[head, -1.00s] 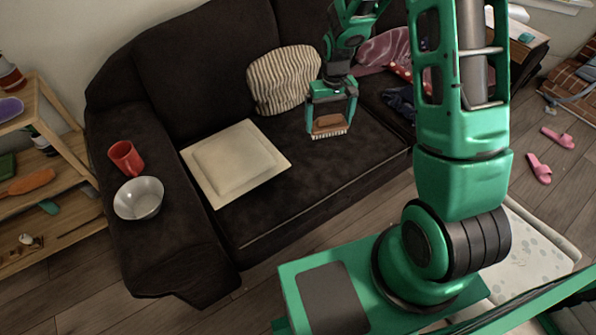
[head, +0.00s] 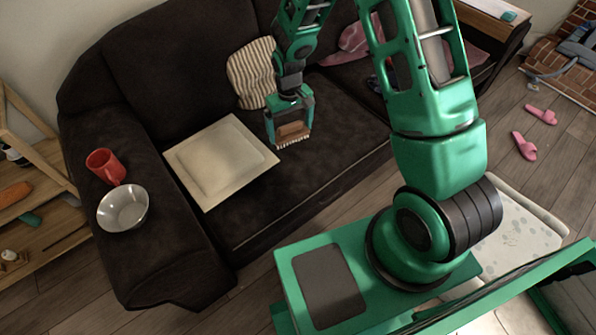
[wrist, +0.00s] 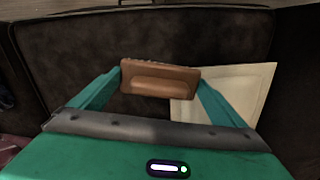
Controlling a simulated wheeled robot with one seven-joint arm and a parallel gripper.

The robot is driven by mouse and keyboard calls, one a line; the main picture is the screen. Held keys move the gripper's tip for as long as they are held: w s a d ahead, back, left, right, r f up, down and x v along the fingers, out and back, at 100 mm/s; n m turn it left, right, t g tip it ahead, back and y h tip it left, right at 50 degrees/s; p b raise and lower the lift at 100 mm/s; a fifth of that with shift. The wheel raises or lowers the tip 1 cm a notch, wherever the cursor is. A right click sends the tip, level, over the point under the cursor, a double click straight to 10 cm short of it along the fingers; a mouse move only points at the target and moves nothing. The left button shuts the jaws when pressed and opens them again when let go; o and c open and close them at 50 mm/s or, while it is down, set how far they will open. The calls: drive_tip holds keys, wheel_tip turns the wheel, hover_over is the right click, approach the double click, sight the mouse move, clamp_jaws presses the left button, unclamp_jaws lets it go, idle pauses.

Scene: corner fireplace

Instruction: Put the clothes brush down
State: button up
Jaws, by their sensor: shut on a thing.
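The clothes brush (head: 292,132) has a brown wooden back and pale bristles pointing down. My gripper (head: 290,140) is shut on it over the dark sofa seat (head: 335,120), just right of the cream square board or cushion (head: 222,160). In the wrist view the brush (wrist: 160,78) lies across between the two green fingers (wrist: 158,85), with the cream square (wrist: 250,90) behind it to the right. I cannot tell whether the bristles touch the seat.
A striped cushion (head: 250,75) leans on the sofa back behind my gripper. Cloths (head: 345,45) lie at the sofa's right end. The seat right of the brush is bare.

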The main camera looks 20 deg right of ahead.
drive_tip(key=s+a+f+n, duration=0.2)
drive_tip(key=s+a+f, duration=0.2)
drive_tip(key=a+f, duration=0.45)
drive_tip(key=w+d+f, duration=0.1)
drive_tip(key=d+f, duration=0.1)
drive_tip(key=d, duration=0.1)
drive_tip(key=d+f, duration=0.2)
drive_tip(key=d, duration=0.1)
drive_tip(key=w+d+f, duration=0.1)
drive_tip(key=d+f, duration=0.1)
drive_tip(key=d, duration=0.2)
drive_tip(key=shift+w+d+f, duration=0.1)
drive_tip(key=shift+w+f, duration=0.05)
drive_tip(key=shift+w, duration=0.15)
drive_tip(key=shift+f, duration=2)
drive_tip(key=o, duration=0.8)
drive_tip(key=shift+f, duration=0.1)
drive_tip(key=shift+c, duration=0.2)
wheel_tip(320, 180, up, 12)
drive_tip(key=shift+r, duration=0.2)
